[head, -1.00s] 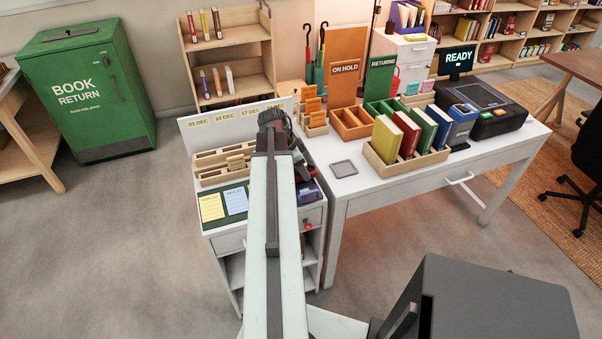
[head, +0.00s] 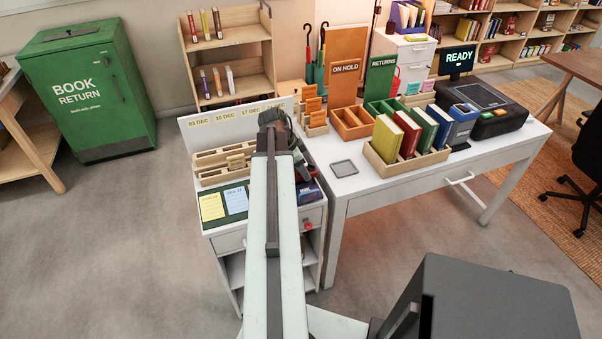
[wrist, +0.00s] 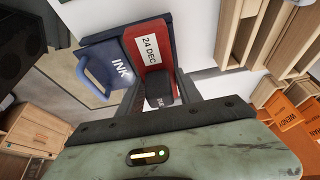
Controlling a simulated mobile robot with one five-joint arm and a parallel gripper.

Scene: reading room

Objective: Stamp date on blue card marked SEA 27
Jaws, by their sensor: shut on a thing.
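My gripper (wrist: 160,96) is shut on the dark handle of a red date stamp (wrist: 148,50) whose label reads 24 DEC. The blue ink pad (wrist: 98,58), marked INK, has an open loop on one side and lies partly behind the stamp in the wrist view. I cannot tell whether stamp and pad touch. In the head view, a light blue card (head: 235,200) and a yellow card (head: 211,206) lie on a dark green mat at the front of the white cabinet. Their print is too small to read. My arm hides part of the cabinet top.
A wooden slotted rack (head: 215,163) stands behind the cards, below a white board with date labels (head: 222,116). To the right, a white desk (head: 375,190) carries a wooden tray of books (head: 400,172) and a small grey square tray (head: 343,168).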

